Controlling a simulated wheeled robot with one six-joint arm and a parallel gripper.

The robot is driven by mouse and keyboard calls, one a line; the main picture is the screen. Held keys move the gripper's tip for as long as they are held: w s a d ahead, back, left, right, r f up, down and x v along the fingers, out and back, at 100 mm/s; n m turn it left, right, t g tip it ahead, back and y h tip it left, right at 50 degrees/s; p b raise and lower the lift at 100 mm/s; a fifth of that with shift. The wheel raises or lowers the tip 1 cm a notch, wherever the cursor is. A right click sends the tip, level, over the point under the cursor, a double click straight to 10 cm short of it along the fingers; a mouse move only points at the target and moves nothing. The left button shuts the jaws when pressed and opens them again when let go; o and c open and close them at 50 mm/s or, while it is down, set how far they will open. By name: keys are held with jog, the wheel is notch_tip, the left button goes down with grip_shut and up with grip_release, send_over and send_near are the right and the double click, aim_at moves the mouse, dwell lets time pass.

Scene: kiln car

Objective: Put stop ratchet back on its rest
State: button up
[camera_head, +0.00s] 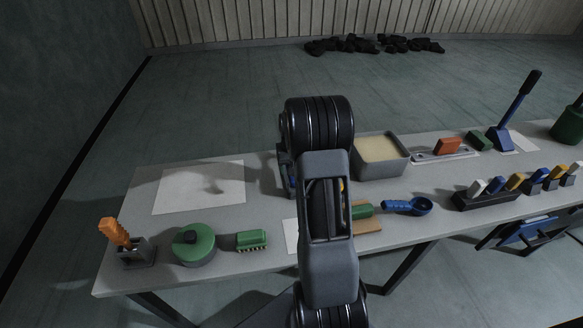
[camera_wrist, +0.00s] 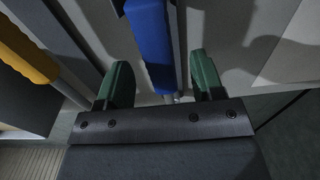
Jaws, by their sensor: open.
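In the wrist view a blue bar (camera_wrist: 151,40) lies between the two green fingers of my gripper (camera_wrist: 160,72), which stand apart on either side of it. I see no clear contact, and a thin metal end shows below the bar. I cannot tell for sure whether this bar is the stop ratchet. A yellow-orange handle (camera_wrist: 22,52) with a grey shaft is to the left of the fingers. No rest can be picked out for certain.
The long grey table (camera_head: 150,200) holds a white sheet (camera_head: 200,188), a green lidded pot (camera_head: 194,247), a green brush (camera_head: 251,240), an orange-handled tool (camera_head: 113,230), a grey bin (camera_head: 383,168) and a blue scoop (camera_head: 411,206). A tall blue lever (camera_head: 513,108) stands at right.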

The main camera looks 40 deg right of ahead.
jog(key=shift+r+p, duration=0.75)
jog(key=shift+r, duration=0.45)
notch_tip(320, 180, up, 14)
jog(key=shift+s, duration=0.15)
jog(key=shift+f, duration=0.15)
dwell(0.3)
jog(key=s+a+r+n+t+p, duration=0.1)
jog(key=s+a+n+p, duration=0.1)
jog(key=s+a, duration=0.6)
jog(key=s+a+r+n+t+p, duration=0.2)
jog(key=s+a, duration=0.7)
jog(key=a, duration=0.5)
jog(key=shift+s+a+r+n, duration=0.2)
jog(key=shift+a+r+n, duration=0.15)
jog(key=shift+n, duration=0.25)
